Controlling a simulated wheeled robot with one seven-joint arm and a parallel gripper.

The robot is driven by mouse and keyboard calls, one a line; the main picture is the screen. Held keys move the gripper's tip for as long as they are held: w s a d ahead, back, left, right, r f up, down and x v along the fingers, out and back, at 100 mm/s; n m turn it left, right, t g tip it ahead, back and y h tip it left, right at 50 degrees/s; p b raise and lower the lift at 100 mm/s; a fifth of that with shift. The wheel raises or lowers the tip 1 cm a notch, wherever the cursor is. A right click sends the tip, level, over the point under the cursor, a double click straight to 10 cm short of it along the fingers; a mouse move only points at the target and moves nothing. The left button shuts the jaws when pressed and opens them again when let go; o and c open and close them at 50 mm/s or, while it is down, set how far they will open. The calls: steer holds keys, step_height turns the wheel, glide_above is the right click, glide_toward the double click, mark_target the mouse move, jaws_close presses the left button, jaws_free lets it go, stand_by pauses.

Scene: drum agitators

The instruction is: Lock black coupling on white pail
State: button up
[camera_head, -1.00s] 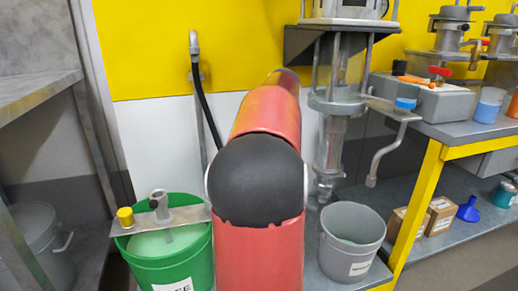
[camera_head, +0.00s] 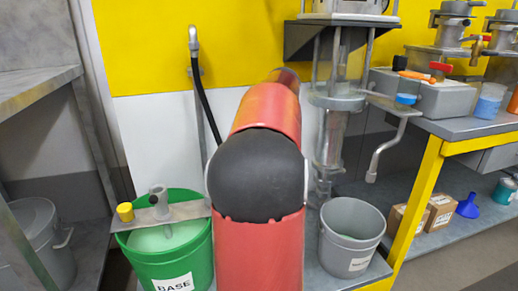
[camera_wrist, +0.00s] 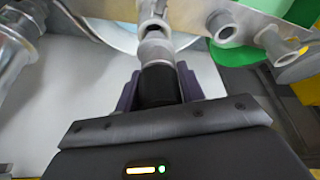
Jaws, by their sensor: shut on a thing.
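In the wrist view my gripper (camera_wrist: 158,88) is shut on the black coupling (camera_wrist: 158,86), a short dark cylinder between the two purple-grey fingers. A grey metal sleeve (camera_wrist: 155,50) sits directly beyond the coupling, in line with it. I cannot tell whether the coupling is seated or locked. Behind the sleeve is a pale rounded surface (camera_wrist: 112,28), perhaps part of the white pail. In the head view my red arm hides my gripper, the coupling and any white pail behind it.
A green pail (camera_head: 178,270) with a metal crossbar (camera_head: 185,212) stands left of my arm. A grey pail (camera_head: 350,240) stands right, below a crank (camera_head: 392,150). The crossbar and its stubs crowd the wrist view's upper right (camera_wrist: 250,28). A bench (camera_head: 470,127) stands far right.

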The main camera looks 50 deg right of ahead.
steer(key=shift+f, duration=0.1)
steer(key=shift+f+b, duration=0.85)
steer(key=shift+f, duration=0.15)
steer(key=shift+f, duration=0.35)
stand_by(0.5)
steer(key=o, duration=1.3)
steer(key=shift+c, duration=0.2)
steer(key=shift+c, duration=0.4)
step_height(320, 180, up, 10)
steer(key=p, duration=0.8)
steer(key=shift+r+p, duration=0.1)
steer(key=shift+p, duration=0.25)
